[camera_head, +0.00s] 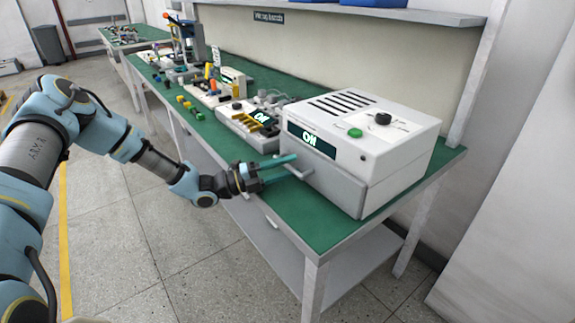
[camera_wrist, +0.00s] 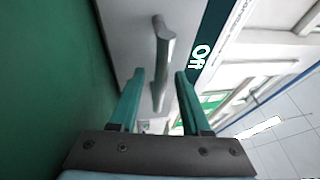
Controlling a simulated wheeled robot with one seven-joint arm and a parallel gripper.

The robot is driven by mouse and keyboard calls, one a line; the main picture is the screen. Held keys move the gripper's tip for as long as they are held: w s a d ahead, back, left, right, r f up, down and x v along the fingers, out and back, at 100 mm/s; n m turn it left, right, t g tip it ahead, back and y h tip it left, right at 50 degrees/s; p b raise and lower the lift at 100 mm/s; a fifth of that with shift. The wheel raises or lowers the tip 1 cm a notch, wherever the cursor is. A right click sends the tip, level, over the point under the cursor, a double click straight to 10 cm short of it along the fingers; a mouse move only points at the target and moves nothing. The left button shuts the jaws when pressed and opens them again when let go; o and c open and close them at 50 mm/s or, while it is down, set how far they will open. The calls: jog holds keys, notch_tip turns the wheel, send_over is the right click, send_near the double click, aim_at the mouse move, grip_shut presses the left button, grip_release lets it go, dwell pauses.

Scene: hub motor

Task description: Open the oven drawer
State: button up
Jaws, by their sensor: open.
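The oven (camera_head: 370,145) is a white box with a vented top, a green button, a black knob and a dark display that seems to read "Off". It stands on the near end of the green-topped bench. Its grey drawer front (camera_head: 325,185) looks closed, flush under the display. A grey bar handle (camera_wrist: 162,50) sticks out from the drawer front, which also shows in the wrist view (camera_wrist: 125,30). My gripper (camera_head: 289,166) is open at the handle, its teal fingers on either side of the bar in the wrist view (camera_wrist: 159,76). I see no clear contact.
The green bench top (camera_head: 295,215) is bare in front of the oven. Several small machines and coloured parts (camera_head: 190,105) stand farther along the bench. A shelf (camera_head: 390,12) with blue bins is above. The floor beside the bench is clear.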

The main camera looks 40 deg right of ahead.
jog(key=shift+c, duration=0.3)
grip_shut()
dwell(1.1)
